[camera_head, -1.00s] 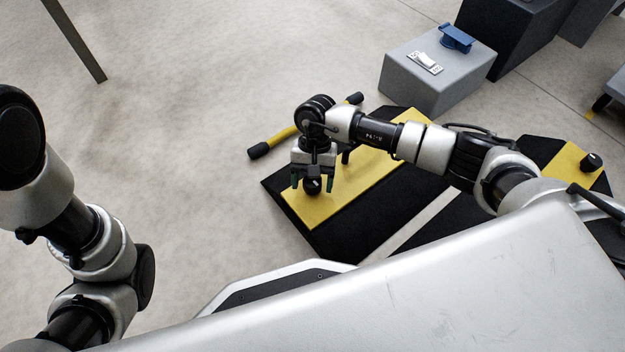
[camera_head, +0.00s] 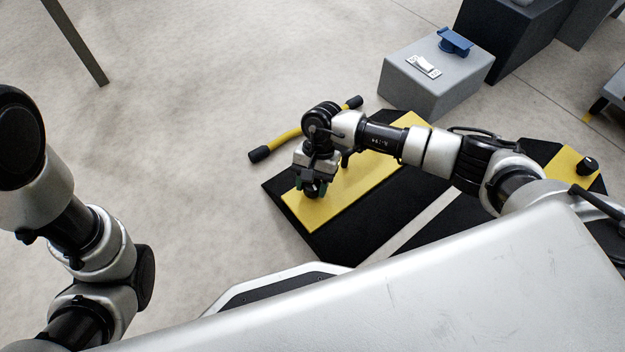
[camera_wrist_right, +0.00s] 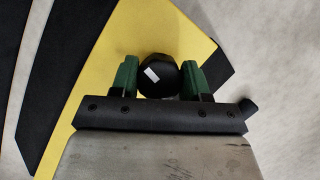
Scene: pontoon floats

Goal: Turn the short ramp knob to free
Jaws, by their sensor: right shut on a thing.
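A black ramp (camera_head: 345,232) with a yellow top panel (camera_head: 385,152) lies on the floor at the middle. A round black knob (camera_wrist_right: 160,75) with a white mark stands on the yellow panel. My right gripper (camera_head: 312,190) is low over the panel's near left end, its green fingers (camera_wrist_right: 126,75) on both sides of the knob and shut on it. In the head view the gripper mostly hides this knob. In the right wrist view the white mark slants, at the knob's left side. A second black knob (camera_head: 587,165) sits on another yellow panel at the right. My left gripper is out of view.
A yellow bar with black ends (camera_head: 285,141) is just beyond the ramp. A grey box (camera_head: 436,88) with a white switch (camera_head: 424,66) and a blue bracket (camera_head: 455,41) stands behind.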

